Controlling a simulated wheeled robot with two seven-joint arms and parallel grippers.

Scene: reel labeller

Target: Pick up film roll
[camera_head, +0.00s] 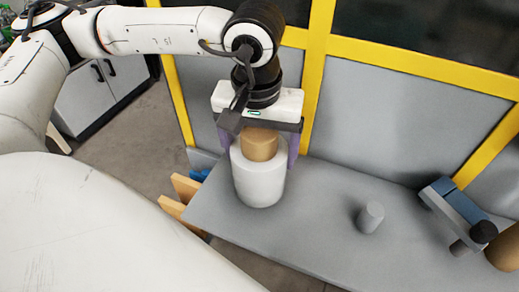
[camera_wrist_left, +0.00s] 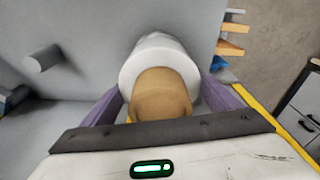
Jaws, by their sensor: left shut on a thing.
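The film roll (camera_head: 259,180) is a white cylinder with a tan core sticking out of its top. In the head view it is upright at the left end of the grey table. My left gripper (camera_head: 262,150) is above it, with purple fingers on either side, shut on the roll. In the left wrist view the roll (camera_wrist_left: 150,53) lies between the purple fingers, its tan core (camera_wrist_left: 160,95) close to the gripper body. I cannot tell whether its base touches the table. My right gripper is not in view.
The grey table (camera_head: 310,225) has a short grey peg (camera_head: 370,217) right of the roll. A dark and blue machine part (camera_head: 455,212) and a brown roll (camera_head: 506,250) are at the far right. Yellow frames and grey panels (camera_head: 400,110) stand behind. Wooden boards (camera_head: 183,190) are beside the table's left end.

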